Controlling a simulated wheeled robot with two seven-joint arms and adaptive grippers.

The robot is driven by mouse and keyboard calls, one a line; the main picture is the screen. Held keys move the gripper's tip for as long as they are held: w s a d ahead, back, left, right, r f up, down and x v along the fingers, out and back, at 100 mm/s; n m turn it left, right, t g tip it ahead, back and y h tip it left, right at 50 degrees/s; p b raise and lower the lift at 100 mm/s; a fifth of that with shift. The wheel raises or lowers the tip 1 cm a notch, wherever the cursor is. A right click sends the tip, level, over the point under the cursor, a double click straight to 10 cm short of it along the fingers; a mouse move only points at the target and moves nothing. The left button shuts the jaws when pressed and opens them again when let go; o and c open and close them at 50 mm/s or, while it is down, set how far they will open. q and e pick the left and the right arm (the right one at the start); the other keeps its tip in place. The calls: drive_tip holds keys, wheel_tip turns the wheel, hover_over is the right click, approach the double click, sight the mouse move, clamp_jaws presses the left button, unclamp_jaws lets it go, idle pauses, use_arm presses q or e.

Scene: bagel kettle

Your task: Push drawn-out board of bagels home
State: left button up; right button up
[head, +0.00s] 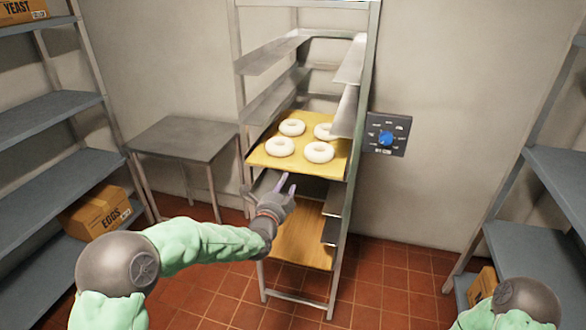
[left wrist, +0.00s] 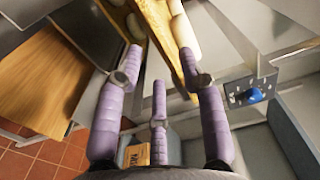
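The yellow board (head: 300,169) bears several pale ring bagels (head: 280,146) and lies level in the metal rack (head: 357,128). Its front edge is at about the rack's front posts; I cannot tell exactly how far it stands out. My left gripper (head: 286,184) is just in front of and below that edge. In the left wrist view its fingers (left wrist: 166,66) are spread and empty. The board's edge (left wrist: 183,62) shows beyond and between the fingertips; I cannot tell whether they touch it. My right gripper is out of view.
A second wooden board (head: 307,240) lies lower in the rack, bare where it shows. A dial panel (head: 399,142) is on the wall right of the rack. A small metal table (head: 185,136) stands left. Shelves with an eggs box (head: 98,212) line the left side; more shelves (head: 560,178) stand right.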

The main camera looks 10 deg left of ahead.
sight(291, 169)
use_arm(q)
drive_tip(key=shift+w+d+b, duration=0.2)
drive_tip(key=shift+w+b, duration=0.2)
drive_tip(key=shift+w, duration=4.6)
clamp_jaws()
drive_tip(key=shift+w+a+r, duration=0.1)
drive_tip(key=shift+w+r, duration=0.05)
drive_tip(key=shift+r, duration=0.05)
